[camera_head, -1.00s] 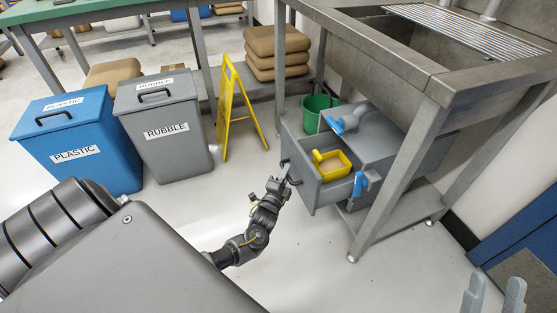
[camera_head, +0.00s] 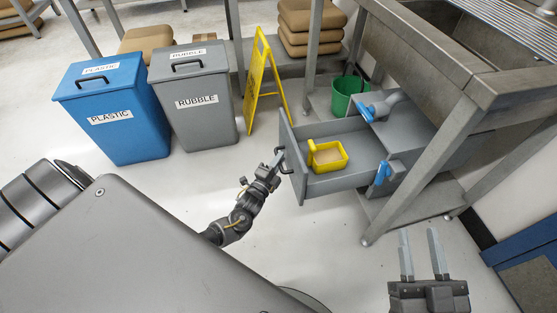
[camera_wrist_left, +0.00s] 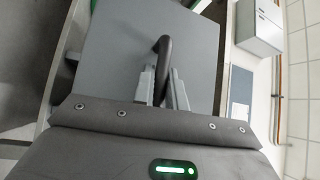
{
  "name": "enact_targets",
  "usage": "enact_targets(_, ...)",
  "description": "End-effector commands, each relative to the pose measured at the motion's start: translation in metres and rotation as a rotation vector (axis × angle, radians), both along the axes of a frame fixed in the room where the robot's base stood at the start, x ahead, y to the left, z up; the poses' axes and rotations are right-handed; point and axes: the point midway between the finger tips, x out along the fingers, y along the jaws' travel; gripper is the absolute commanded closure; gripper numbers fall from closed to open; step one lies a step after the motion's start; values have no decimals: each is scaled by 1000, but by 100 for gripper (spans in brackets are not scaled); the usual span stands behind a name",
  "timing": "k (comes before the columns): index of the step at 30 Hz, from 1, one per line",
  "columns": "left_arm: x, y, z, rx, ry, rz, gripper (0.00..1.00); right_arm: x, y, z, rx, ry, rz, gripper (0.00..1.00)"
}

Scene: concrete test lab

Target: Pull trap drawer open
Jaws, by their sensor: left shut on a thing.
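The grey trap drawer (camera_head: 335,183) under the sink stands pulled well out, with a yellow scoop-like container (camera_head: 327,157) inside it. My left gripper (camera_head: 277,160) is at the drawer's front, shut on its dark handle (camera_head: 284,160). In the left wrist view the handle (camera_wrist_left: 163,48) runs between the two fingers, in front of the flat grey drawer front (camera_wrist_left: 120,45). My right gripper (camera_head: 421,256) is at the lower right, its two fingers apart and empty, away from the drawer.
Blue-handled grey fittings (camera_head: 372,108) sit beside the drawer. A green bucket (camera_head: 346,92) stands behind it. The sink frame's leg (camera_head: 420,170) is to the right. A yellow floor sign (camera_head: 262,80) and grey rubble bin (camera_head: 197,105) stand left. The floor before the drawer is clear.

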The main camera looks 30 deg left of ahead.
Motion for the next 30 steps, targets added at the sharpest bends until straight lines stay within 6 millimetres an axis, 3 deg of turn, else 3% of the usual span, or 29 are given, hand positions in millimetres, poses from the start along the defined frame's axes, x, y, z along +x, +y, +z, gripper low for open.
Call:
enact_targets(4, 0, 0, 0, 1, 0, 0, 100, 0, 0, 0, 1, -1, 0, 64)
enact_targets(5, 0, 0, 0, 0, 0, 0, 83, 0, 0, 0, 1, -1, 0, 64)
enact_targets(9, 0, 1, 0, 0, 0, 1, 65, 0, 0, 0, 1, -1, -1, 64)
enact_targets(20, -6, 1, -1, 0, 1, 1, 65, 1, -1, 1, -3, 5, -3, 64)
enact_targets(30, -67, -1, -8, 0, 3, 1, 65, 14, -17, -37, -117, 223, -70, 64)
